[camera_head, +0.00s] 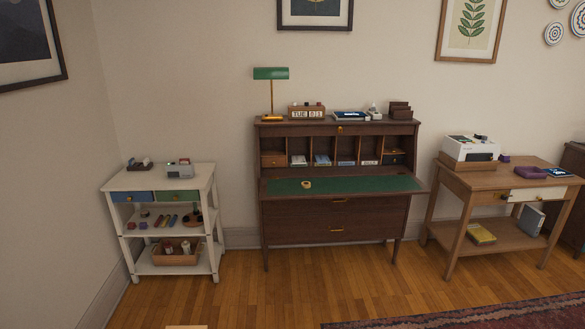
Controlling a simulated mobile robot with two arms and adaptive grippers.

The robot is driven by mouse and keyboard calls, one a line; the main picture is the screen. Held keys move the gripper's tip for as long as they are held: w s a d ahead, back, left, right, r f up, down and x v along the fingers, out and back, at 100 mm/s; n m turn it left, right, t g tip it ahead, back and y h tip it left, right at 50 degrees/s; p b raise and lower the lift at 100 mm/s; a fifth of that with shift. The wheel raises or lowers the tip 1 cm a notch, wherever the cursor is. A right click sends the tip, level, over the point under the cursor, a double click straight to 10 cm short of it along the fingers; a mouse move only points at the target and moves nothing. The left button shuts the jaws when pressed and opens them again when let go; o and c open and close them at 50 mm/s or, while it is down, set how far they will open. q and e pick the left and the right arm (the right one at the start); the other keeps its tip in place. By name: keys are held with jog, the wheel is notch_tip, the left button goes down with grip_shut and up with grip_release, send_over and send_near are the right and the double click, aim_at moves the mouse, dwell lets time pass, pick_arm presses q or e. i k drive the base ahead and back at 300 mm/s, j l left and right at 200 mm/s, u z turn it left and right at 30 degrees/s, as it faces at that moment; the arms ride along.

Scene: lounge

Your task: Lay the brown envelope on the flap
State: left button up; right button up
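The flap (350,185) of the dark wooden writing desk is folded down and has a green top. A small yellowish ring-like object (306,184) lies on its left part. The rest of the flap is bare. Above it are open pigeonholes, some holding pale and bluish papers (321,160). I cannot make out a brown envelope among them; they are too small to tell apart. Neither of my grippers is in view.
A white shelf cart (158,181) stands left of the desk. A wooden side table (500,180) with a printer (470,149) stands to the right. A green lamp (270,74) stands on the desk. Wooden floor (300,290) in front is clear; a rug (480,314) lies at lower right.

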aim_at(353, 185)
jog(key=i+z, duration=0.15)
jog(key=i, duration=0.4)
jog(key=i+z, duration=0.15)
jog(key=i, duration=0.35)
jog(key=i+j+z, duration=0.1)
jog(key=i, duration=0.45)
jog(key=i+l+z, duration=0.1)
jog(key=i+l, duration=0.15)
jog(key=i, duration=0.3)
jog(key=i+l+z, duration=0.15)
jog(key=i, duration=0.4)
jog(key=i+l+z, duration=0.1)
jog(key=i, duration=0.5)
jog(key=i+l+u, duration=0.2)
jog(key=i+l, duration=0.25)
jog(key=l, duration=0.15)
